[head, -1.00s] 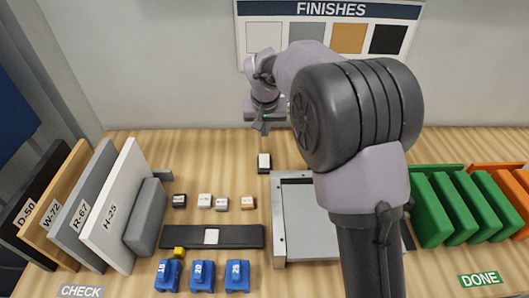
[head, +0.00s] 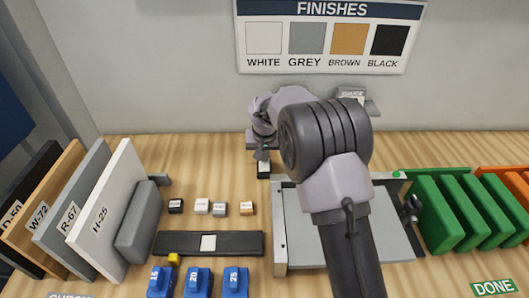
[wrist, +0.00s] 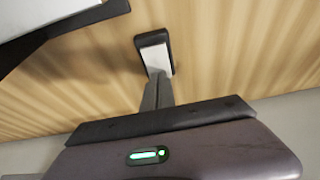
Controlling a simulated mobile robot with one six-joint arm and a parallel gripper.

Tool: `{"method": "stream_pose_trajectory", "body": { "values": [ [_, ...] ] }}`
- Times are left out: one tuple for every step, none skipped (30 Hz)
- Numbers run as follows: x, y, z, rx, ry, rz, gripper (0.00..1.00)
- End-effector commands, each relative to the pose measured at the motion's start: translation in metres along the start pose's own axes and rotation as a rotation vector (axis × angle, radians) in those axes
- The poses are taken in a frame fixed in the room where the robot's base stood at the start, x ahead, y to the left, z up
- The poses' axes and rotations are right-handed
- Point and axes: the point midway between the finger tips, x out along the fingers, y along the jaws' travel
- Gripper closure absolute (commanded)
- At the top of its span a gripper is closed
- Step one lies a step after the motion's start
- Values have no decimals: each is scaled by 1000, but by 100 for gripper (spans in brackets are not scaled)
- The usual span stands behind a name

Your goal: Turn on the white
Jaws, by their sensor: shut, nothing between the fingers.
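A small switch with a white face and black housing (head: 264,170) lies on the wooden bench, left of the grey press-like plate. In the wrist view the switch (wrist: 155,54) is at the top centre. My gripper (head: 262,154) is shut and empty, right at the switch in the head view, covering its far part. In the wrist view the closed fingertips (wrist: 158,78) overlap the switch's lower end. I cannot tell whether they touch or press it.
A metal-framed grey plate (head: 305,235) stands to the right, with a green light (head: 396,174) at its back corner. Small labelled blocks (head: 202,206) and a black strip (head: 180,243) lie to the left. Upright panels (head: 108,215) stand far left, green ones (head: 437,215) right.

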Motion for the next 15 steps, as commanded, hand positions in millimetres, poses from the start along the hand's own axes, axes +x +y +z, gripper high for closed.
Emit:
{"method": "stream_pose_trajectory", "body": {
  "values": [
    [0,0,0,0,0,0,100],
    [0,0,0,0,0,0,100],
    [0,0,0,0,0,0,100],
    [0,0,0,0,0,0,100],
    [0,0,0,0,0,0,100],
    [0,0,0,0,0,0,100],
    [0,0,0,0,0,0,100],
    [0,0,0,0,0,0,100],
    [2,0,0,0,0,0,100],
    [4,0,1,0,0,0,100],
    [6,0,2,0,-1,0,100],
    [7,0,2,0,0,0,100],
    [7,0,2,0,0,0,100],
    [6,0,2,0,0,0,100],
    [7,0,2,0,-1,0,100]
  ]
}}
